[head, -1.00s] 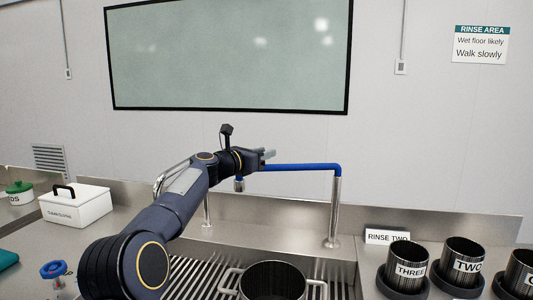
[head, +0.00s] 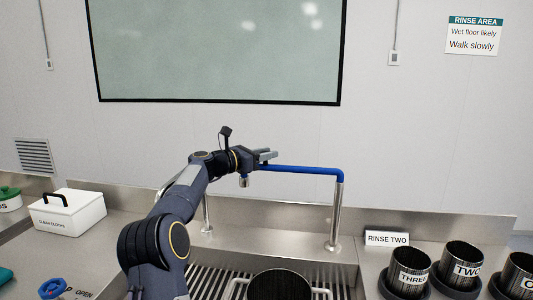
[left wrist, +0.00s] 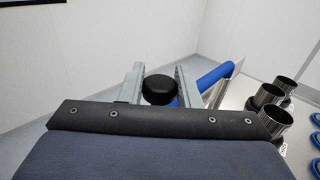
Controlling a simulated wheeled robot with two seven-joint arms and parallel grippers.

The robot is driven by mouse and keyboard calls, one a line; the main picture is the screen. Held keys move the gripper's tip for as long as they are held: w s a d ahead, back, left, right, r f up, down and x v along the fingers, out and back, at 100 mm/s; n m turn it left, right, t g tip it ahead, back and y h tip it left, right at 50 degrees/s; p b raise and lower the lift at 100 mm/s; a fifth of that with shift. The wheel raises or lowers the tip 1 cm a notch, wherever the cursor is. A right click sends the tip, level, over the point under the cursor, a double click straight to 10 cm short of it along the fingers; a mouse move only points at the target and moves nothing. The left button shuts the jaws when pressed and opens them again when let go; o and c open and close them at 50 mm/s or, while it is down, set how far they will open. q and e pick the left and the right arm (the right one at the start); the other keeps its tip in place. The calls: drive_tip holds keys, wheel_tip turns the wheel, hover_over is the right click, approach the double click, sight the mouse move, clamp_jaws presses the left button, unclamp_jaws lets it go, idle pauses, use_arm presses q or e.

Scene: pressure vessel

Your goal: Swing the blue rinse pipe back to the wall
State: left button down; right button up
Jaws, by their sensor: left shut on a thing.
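The blue rinse pipe (head: 305,169) runs level in the head view from an upright chrome post (head: 334,215) leftward to my left gripper (head: 268,156). A short metal outlet (head: 243,181) hangs below the gripper. My left gripper is shut on the pipe near its free end. In the left wrist view, its two grey fingers (left wrist: 160,82) stand either side of a round black knob (left wrist: 159,87), with blue pipe (left wrist: 213,76) showing beside and below it. The grip contact itself is partly hidden. My right gripper is not in view.
The wall (head: 390,130) and a low steel backsplash (head: 430,213) stand behind the pipe. Below are a drain grate (head: 215,284) and a pot (head: 280,274). A RINSE TWO sign (head: 387,239) and labelled dark cups (head: 462,262) stand right. A cloths box (head: 68,212) stands left.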

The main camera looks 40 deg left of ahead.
use_arm(q)
drive_tip(key=shift+a+r, duration=0.15)
drive_tip(key=c, duration=1.3)
unclamp_jaws()
drive_tip(key=shift+w, duration=0.1)
drive_tip(key=shift+o, duration=1)
drive_tip(key=shift+w, duration=0.1)
wheel_tip(320, 180, up, 3)
drive_tip(key=shift+f+p, duration=0.1)
drive_tip(key=shift+p, duration=0.4)
drive_tip(key=s+d+r+b, duration=0.2)
drive_tip(key=s+d+r, duration=0.7)
drive_tip(key=s+r, duration=0.1)
drive_tip(key=shift+s, duration=0.45)
